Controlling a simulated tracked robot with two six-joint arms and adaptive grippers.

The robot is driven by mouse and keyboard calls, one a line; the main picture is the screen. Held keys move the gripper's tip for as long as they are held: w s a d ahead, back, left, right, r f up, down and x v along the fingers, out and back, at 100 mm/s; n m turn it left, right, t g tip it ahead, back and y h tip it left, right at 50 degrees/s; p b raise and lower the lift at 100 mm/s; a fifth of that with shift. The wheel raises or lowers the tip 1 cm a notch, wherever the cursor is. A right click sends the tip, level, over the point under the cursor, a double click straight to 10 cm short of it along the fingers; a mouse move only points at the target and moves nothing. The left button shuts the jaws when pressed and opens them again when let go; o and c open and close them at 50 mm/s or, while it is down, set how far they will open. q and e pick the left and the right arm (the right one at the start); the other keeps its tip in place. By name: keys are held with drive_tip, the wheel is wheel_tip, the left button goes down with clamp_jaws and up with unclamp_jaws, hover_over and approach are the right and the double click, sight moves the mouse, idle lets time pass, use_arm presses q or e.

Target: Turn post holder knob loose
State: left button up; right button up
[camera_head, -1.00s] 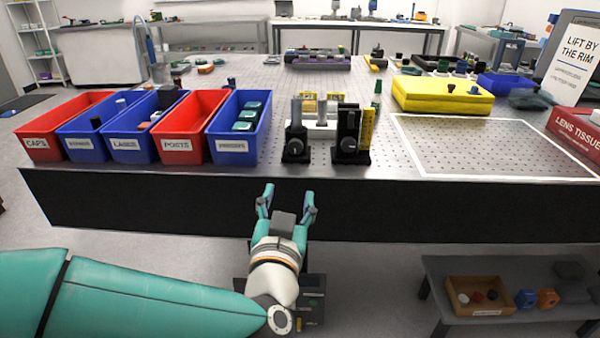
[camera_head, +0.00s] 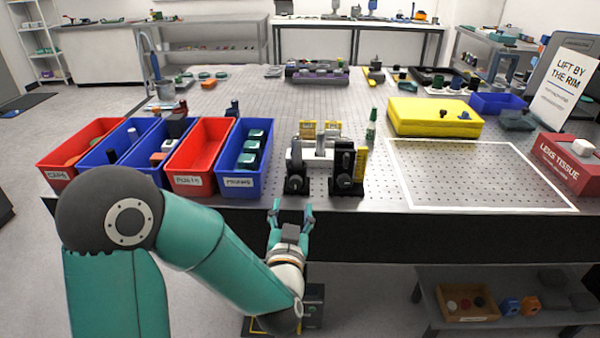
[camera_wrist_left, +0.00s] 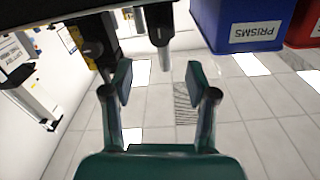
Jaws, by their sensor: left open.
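Two black post holders stand near the front edge of the bench: a left one (camera_head: 296,181) and a right one (camera_head: 345,170), each with a round knob facing front. The right one has a yellow scale beside it. My left gripper (camera_head: 292,212) is open and empty at the bench's front edge, just in front of the left holder and apart from both. In the left wrist view, which is upside down, the open fingers (camera_wrist_left: 160,82) have nothing between them; the holders show beyond as dark shapes (camera_wrist_left: 158,25). My right gripper is out of view.
Red and blue bins, including the prisms bin (camera_head: 241,160), stand left of the holders. A green bottle (camera_head: 371,126) and yellow block (camera_head: 434,116) are to the right. A white-outlined area (camera_head: 480,175) is bare. A low shelf (camera_head: 535,315) stands below.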

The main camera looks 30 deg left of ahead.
sight(296, 184)
use_arm(q)
drive_tip(key=p+x, duration=0.5)
drive_tip(key=x, duration=0.4)
drive_tip(key=shift+f, duration=0.2)
